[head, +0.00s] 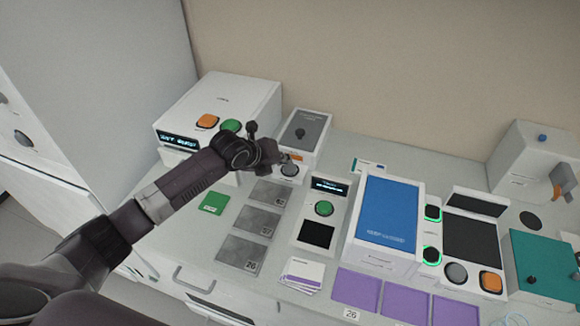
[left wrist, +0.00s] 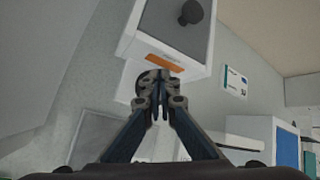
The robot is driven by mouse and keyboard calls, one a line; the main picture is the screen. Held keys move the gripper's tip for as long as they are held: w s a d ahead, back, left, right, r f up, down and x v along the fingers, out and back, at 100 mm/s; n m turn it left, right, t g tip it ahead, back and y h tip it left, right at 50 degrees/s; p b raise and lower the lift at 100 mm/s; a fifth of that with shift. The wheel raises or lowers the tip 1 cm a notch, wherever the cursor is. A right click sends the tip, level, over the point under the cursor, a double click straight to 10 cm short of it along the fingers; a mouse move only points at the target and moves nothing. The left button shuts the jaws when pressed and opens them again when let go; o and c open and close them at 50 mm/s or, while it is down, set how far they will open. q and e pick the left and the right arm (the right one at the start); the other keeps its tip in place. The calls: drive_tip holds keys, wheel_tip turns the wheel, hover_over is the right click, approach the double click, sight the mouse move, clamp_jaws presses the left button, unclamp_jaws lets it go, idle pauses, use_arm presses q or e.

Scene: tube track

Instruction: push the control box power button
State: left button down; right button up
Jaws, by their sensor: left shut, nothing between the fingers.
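A small white box (head: 322,142) with a grey sloped top and a black knob stands against the back wall, right of a larger white box; I take it for the control box, but its label is unreadable. It has an orange strip and a dark round button (head: 289,170) low on its front. In the left wrist view the box (left wrist: 133,38) is at the top, and the button (left wrist: 146,84) is partly hidden behind the fingers. My left gripper (head: 287,158) is shut and empty, its tips close to the button. I cannot tell whether they touch. My right gripper is not in view.
The larger white box (head: 250,103) has orange and green buttons and a display. A device with a green button (head: 324,208), a blue-topped box (head: 387,212), grey squares and purple cards (head: 358,288) crowd the counter. A small card (left wrist: 234,82) lies right of the control box.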

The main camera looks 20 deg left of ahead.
sight(285, 169)
use_arm(q)
drive_tip(key=shift+f, duration=0.15)
drive_tip(key=shift+f, duration=0.25)
drive_tip(key=shift+f+b, duration=0.3)
drive_tip(key=shift+b, duration=0.05)
idle(0.3)
drive_tip(key=shift+r, duration=0.15)
drive_tip(key=shift+r+p, duration=0.55)
drive_tip(key=shift+p, duration=0.1)
wheel_tip(285, 169, up, 6)
drive_tip(key=p, duration=0.5)
drive_tip(key=shift+r, duration=0.1)
idle(0.3)
